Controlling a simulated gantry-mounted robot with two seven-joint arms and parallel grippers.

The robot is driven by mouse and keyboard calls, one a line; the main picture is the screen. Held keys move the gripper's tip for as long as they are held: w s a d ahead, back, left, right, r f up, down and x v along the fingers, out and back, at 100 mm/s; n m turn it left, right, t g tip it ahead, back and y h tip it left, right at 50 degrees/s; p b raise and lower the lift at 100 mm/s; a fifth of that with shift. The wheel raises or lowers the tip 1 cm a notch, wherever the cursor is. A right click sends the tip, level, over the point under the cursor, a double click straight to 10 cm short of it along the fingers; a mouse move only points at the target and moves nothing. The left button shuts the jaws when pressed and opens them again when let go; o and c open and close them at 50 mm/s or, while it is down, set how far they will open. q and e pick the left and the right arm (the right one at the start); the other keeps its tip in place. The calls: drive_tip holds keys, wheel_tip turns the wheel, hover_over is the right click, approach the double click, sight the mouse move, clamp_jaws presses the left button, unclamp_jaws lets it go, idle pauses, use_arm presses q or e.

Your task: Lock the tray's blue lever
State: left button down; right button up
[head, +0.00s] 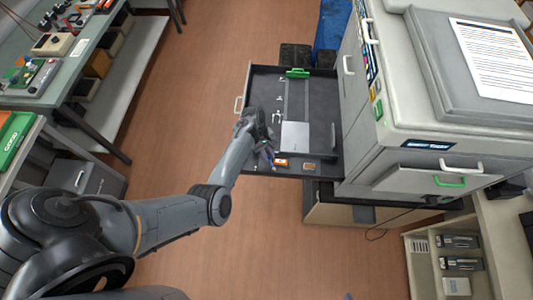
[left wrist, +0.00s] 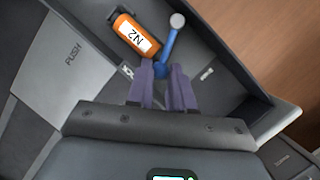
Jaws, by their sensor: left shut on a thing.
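The pulled-out tray (head: 297,103) of the printer is dark grey. My left gripper (head: 268,155) is over the tray's near left corner. In the left wrist view its purple fingers (left wrist: 163,92) are shut on the blue lever (left wrist: 168,50). The lever has a pale round knob (left wrist: 177,20) and slants up to the right, beside the orange bottle. The fingers hide the lever's lower end. Only a small purple tip (head: 348,296) shows at the head view's bottom edge, likely my right gripper; its jaws cannot be made out.
An orange bottle labelled N2 (left wrist: 137,37) lies right beside the lever. A light plate marked PUSH (left wrist: 65,75) lies in the tray. A green handle (head: 298,73) is at the tray's far end. The printer body (head: 400,130) stands to the right. Open floor (head: 190,100) lies left.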

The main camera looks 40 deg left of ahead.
use_arm(q)
drive_tip(key=m, duration=0.1)
drive_tip(key=w+m+g, duration=0.1)
drive_tip(key=shift+w+d+m, duration=0.15)
drive_tip(key=shift+d+m, duration=0.15)
drive_tip(key=shift+d, duration=0.05)
drive_tip(key=shift+w+d+m+g+y, duration=0.3)
drive_tip(key=shift+w+d+m+g, duration=0.1)
drive_tip(key=shift+m, duration=0.6)
drive_tip(key=c, duration=1.3)
unclamp_jaws()
drive_tip(key=v, duration=1.1)
drive_tip(key=shift+p, duration=0.3)
drive_tip(key=shift+f, duration=0.1)
